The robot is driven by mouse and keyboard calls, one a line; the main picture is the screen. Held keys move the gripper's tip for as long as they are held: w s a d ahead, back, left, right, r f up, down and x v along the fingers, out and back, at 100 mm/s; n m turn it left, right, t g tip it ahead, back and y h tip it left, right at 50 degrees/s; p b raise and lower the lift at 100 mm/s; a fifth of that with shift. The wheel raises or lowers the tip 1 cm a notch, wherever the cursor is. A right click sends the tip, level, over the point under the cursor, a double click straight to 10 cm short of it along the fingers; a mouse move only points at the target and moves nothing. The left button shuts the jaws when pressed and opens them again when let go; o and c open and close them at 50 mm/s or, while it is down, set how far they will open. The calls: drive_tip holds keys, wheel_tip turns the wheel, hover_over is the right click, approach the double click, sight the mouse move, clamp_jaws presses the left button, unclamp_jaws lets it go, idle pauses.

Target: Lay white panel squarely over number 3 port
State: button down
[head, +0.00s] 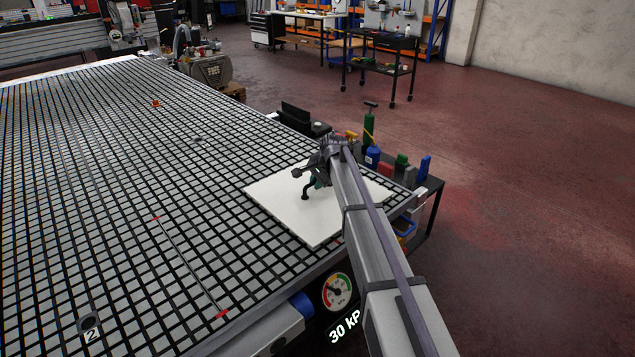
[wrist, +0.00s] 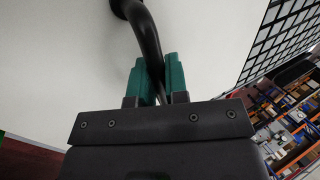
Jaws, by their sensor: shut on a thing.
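The white panel (head: 275,193) is at the right front corner of the grid table (head: 120,160), flat and close to the grid. I cannot tell whether it touches. It also fills much of the wrist view (wrist: 60,70). A black curved handle (head: 305,190) rises from it. My gripper (head: 318,182) is over the panel, its green fingers (wrist: 157,80) shut on the handle in the wrist view (wrist: 145,35). The number 3 port is not visible. A port marked 2 (head: 92,335) shows at the table's lower left.
A gauge (head: 337,291) with a "30 kP" readout is on the table's front side. Red marks (head: 222,314) and a thin line lie on the grid left of the panel. A side cart (head: 430,190) with bottles stands beyond the right edge. An orange piece (head: 155,103) lies far back.

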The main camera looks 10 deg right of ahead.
drive_tip(key=shift+f+b, duration=0.65)
drive_tip(key=c, duration=1.1)
unclamp_jaws()
drive_tip(key=shift+o, duration=0.2)
drive_tip(key=p+v, duration=1)
drive_tip(key=v, duration=0.1)
drive_tip(key=s+a+n+g+h, duration=0.1)
drive_tip(key=s+n, duration=0.5)
drive_tip(key=s, duration=1.2)
drive_tip(key=s+a+f+n+g+h, duration=0.1)
drive_tip(key=s+n+g, duration=0.2)
drive_tip(key=s, duration=1.6)
drive_tip(key=n, duration=0.2)
drive_tip(key=shift+s+a+f+n+h, duration=0.2)
drive_tip(key=shift+f+n+h, duration=0.1)
drive_tip(key=shift+f+n, duration=0.1)
